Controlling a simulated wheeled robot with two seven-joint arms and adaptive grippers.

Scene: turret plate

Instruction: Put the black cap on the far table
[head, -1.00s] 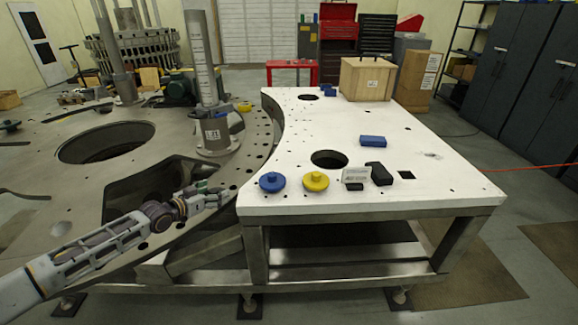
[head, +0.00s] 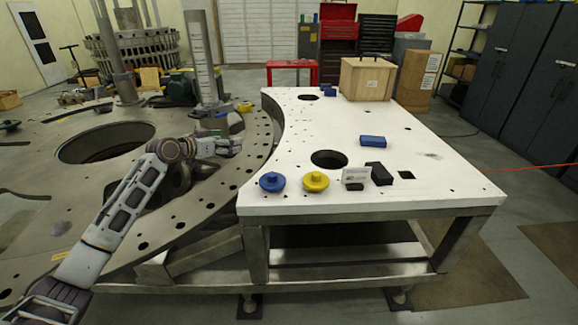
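A dark, round, knobbed piece (head: 9,125) lies at the far left on the big round metal plate (head: 200,205); it looks like a black cap, but it is small. My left arm reaches in from the lower left over the plate. My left gripper (head: 234,146) is near the plate's rim, left of the white table (head: 440,185). Its fingers are too small to show whether they are open or hold anything. A red table (head: 291,65) stands far back. My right gripper is out of view.
On the white table lie a blue cap (head: 272,181), a yellow cap (head: 315,182), a black block (head: 379,173), a blue block (head: 373,141) and a wooden crate (head: 366,79). A metal column (head: 203,60) stands behind my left gripper. The table's right side is mostly clear.

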